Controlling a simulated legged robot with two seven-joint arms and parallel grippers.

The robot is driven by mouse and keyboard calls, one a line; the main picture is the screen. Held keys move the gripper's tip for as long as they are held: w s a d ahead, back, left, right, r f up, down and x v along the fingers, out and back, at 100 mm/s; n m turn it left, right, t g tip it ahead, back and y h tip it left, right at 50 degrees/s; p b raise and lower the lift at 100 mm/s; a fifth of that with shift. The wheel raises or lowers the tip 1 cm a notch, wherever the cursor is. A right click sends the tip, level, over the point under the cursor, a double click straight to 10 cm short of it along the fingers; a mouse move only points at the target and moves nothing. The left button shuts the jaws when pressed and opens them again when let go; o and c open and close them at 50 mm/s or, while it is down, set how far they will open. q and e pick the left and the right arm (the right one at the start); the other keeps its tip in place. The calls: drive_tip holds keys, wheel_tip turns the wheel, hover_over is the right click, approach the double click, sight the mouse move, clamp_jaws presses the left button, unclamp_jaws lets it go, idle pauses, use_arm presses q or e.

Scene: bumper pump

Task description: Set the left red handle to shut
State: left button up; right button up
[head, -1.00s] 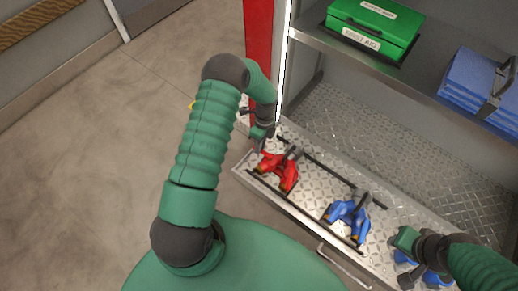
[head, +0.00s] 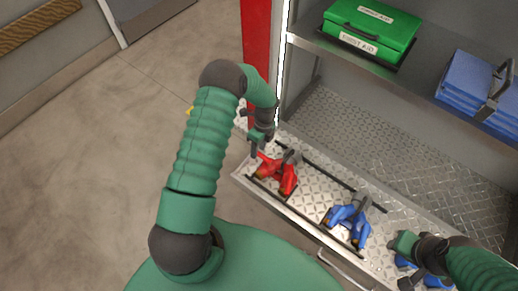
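The red pump unit (head: 280,175) with red handles sits on the metal tread-plate tray (head: 313,187), at the tray's left end. My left gripper (head: 256,148) is just above and behind the red unit's left handle (head: 265,164), pointing down. Its fingers are small and partly hidden, so I cannot tell whether they touch the handle or how far apart they are. My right gripper (head: 406,262) is at the lower right, over another blue unit (head: 430,279); its fingers look apart. A blue unit (head: 348,222) sits between the two grippers.
A shelf above the tray holds a green first aid box (head: 371,28) and a blue case (head: 482,82). A red post (head: 257,45) stands behind my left arm. Dark rails run along the tray. Open floor (head: 90,170) lies to the left.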

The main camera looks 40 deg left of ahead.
use_arm(q)
drive_tip(key=shift+f, duration=0.1)
drive_tip(key=shift+d, duration=0.1)
drive_tip(key=w+r, duration=0.1)
drive_tip(key=r, duration=0.7)
drive_tip(key=w+r+b, duration=0.1)
drive_tip(key=w+r, duration=0.1)
drive_tip(key=r, duration=0.6)
drive_tip(key=shift+w+r, duration=0.25)
